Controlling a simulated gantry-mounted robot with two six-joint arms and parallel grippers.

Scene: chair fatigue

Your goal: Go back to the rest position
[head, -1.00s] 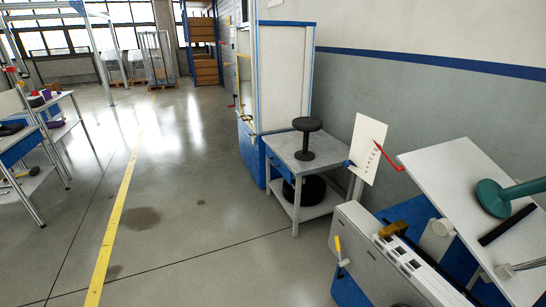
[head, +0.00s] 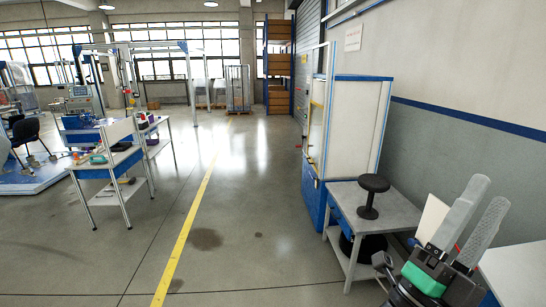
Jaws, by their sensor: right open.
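My right gripper (head: 490,192) shows at the lower right of the head view. Its two grey fingers stand apart and point up and to the right, with nothing between them. It is in front of the grey wall, to the right of a small grey table (head: 401,213) with a black round-topped stand (head: 371,196) on it. The gripper's body hides most of a white sheet (head: 431,219) behind it. My left gripper is out of the picture.
A white and blue cabinet (head: 355,125) stands behind the grey table. A white surface (head: 518,272) shows at the right edge. Workbenches (head: 107,165) stand at the left. The floor around the yellow line (head: 187,225) is clear.

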